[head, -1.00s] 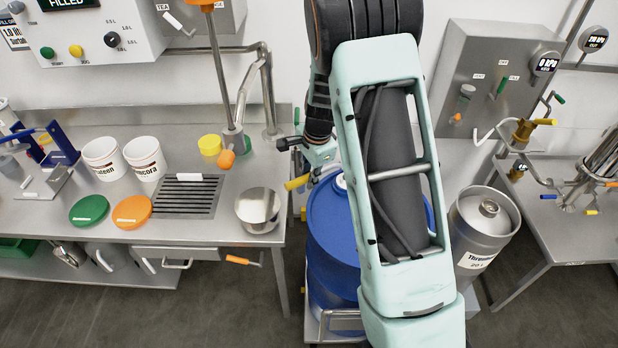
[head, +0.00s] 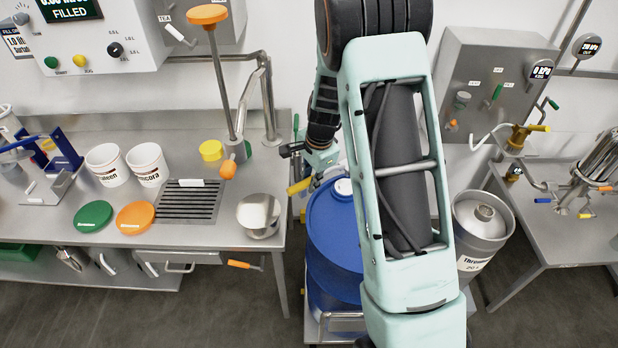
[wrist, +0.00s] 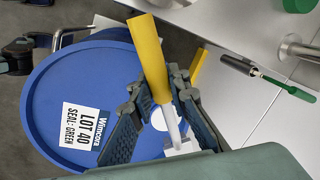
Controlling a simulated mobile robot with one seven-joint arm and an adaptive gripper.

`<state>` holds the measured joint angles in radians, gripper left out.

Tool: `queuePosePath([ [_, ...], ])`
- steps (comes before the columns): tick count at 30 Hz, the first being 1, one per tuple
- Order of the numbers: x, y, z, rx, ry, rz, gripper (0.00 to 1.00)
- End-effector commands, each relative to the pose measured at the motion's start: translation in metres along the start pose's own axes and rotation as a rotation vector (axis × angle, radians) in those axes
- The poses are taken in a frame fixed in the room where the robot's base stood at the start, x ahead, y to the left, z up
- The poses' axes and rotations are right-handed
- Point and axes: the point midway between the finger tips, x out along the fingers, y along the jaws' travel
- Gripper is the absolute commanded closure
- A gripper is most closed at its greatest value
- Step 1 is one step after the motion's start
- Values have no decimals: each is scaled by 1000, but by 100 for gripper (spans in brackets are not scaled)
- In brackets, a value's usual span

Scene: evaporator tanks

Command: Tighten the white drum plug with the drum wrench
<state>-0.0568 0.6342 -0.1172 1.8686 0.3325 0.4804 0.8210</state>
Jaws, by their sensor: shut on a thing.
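The blue drum (head: 332,225) stands right of the bench, partly hidden by my arm. Its white plug (head: 343,187) shows on the drum top; in the wrist view it is a white disc (wrist: 158,119) partly hidden behind the tool and fingers. My gripper (wrist: 156,84) is shut on the drum wrench, which has a yellow handle (wrist: 147,50) and a metal shaft. The handle also shows in the head view (head: 299,187), beside the drum's upper left rim. Whether the wrench touches the plug I cannot tell. A label on the drum (wrist: 82,135) reads Wimcora, LOT 40, SEAL: GREEN.
The steel bench (head: 60,215) holds white tubs (head: 147,164), green and orange lids (head: 135,217), a grate and a steel pot (head: 258,213). A steel keg (head: 484,225) stands close right of my arm. A control box (head: 497,85) hangs on the wall behind.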

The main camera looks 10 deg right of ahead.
Motion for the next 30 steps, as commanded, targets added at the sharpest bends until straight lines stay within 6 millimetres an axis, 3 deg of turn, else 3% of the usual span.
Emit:
queuePosePath([
  [13,7,0,0,-1,1,-1,100],
  [30,46,8,0,-1,2,-2,100],
])
